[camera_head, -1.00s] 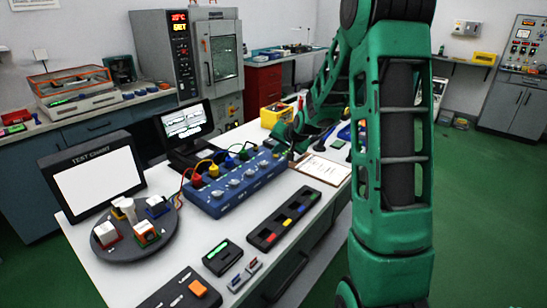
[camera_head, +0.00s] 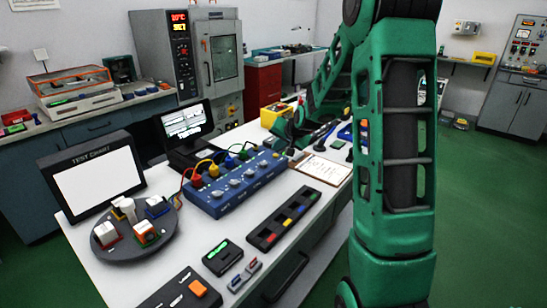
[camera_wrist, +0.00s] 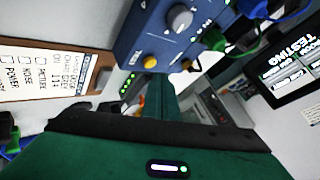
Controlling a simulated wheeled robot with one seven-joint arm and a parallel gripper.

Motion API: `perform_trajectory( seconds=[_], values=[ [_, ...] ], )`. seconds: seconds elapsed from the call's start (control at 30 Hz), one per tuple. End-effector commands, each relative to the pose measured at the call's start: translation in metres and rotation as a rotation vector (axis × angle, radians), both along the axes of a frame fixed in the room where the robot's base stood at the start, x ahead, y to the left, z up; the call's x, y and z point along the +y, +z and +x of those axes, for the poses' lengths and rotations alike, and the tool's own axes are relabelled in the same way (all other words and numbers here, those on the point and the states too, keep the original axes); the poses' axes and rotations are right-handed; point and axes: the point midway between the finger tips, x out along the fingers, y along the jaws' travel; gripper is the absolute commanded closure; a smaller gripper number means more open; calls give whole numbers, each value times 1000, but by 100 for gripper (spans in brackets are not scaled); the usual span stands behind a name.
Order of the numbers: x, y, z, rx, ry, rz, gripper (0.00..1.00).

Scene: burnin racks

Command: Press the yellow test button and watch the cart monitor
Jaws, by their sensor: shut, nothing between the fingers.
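The yellow test button (camera_wrist: 150,62) shows on the edge of the blue box (camera_wrist: 185,30) in the wrist view, beside a grey knob. In the head view the blue box (camera_head: 235,185) stands on the white cart, and my arm's end is at its far right corner. My gripper (camera_wrist: 158,82) is shut and empty, its tip close to the button; I cannot tell whether they touch. The cart monitor (camera_head: 184,122) stands behind the box with white text on a dark screen. In the wrist view the monitor (camera_wrist: 290,65) reads "TESTING".
A clipboard (camera_head: 322,168) lies right of the box. A black tray with coloured pieces (camera_head: 285,218) and a small black device (camera_head: 222,257) are in front. A round turntable (camera_head: 138,236) and a test chart (camera_head: 97,182) stand at left. Coloured cables rise from the box.

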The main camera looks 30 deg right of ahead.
Motion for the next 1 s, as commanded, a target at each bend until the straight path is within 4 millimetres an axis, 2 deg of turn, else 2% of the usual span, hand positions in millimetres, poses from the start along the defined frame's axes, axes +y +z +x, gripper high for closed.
perform_trajectory(
  seconds=[0.27,0.8,1.0],
  values=[
    [0,1,0,0,1,-1,100],
    [0,45,0,-1,1,-1,100],
    [0,50,0,0,0,0,100]
  ],
)
